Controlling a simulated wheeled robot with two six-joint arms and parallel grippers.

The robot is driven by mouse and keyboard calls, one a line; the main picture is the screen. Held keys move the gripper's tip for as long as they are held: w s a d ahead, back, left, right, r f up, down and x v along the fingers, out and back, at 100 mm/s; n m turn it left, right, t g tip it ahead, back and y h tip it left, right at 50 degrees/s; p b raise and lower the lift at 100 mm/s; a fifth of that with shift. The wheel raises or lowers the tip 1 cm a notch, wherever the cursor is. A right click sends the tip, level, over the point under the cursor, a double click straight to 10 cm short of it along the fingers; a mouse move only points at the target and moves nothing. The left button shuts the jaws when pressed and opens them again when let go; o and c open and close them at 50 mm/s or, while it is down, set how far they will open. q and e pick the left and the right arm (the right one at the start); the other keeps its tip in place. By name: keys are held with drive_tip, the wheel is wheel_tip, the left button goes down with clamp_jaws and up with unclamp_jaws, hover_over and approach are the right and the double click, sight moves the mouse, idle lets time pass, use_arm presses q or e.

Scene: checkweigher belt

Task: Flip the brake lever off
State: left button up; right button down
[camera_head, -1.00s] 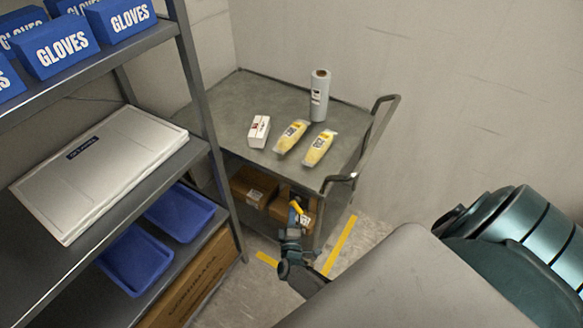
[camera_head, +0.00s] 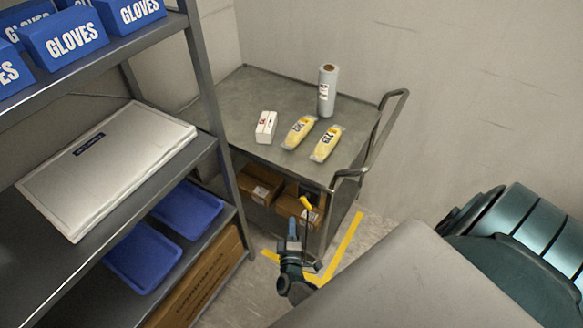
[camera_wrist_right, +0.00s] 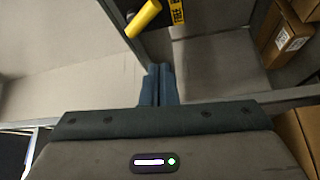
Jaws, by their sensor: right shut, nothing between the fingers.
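The brake lever has a yellow handle (camera_head: 306,202) and sits low at the near right corner of the grey cart (camera_head: 225,110). In the right wrist view the yellow handle (camera_wrist_right: 143,18) is at the top, left of a yellow label (camera_wrist_right: 177,12). My right gripper (camera_head: 292,226) is shut and empty, just below and left of the handle in the head view. In the wrist view its closed fingertips (camera_wrist_right: 158,72) are apart from the handle in the picture. My left gripper is not in view.
The cart carries a white roll (camera_head: 327,90), two yellow packs (camera_head: 327,143) and a small white box (camera_head: 266,126). Cardboard boxes (camera_head: 258,185) lie on its lower shelf. A shelf rack (camera_head: 222,150) stands close on the left. Yellow tape (camera_head: 345,246) marks the floor.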

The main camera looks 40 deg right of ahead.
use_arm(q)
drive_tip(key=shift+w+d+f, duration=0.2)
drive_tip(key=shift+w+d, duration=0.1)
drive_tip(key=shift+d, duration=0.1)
use_arm(e)
drive_tip(key=shift+s+a+r, duration=0.2)
drive_tip(key=shift+s+a, duration=0.25)
drive_tip(key=shift+a, duration=0.1)
drive_tip(key=shift+s+a+r, duration=0.2)
drive_tip(key=shift+s+a, duration=0.2)
drive_tip(key=shift+a, duration=0.15)
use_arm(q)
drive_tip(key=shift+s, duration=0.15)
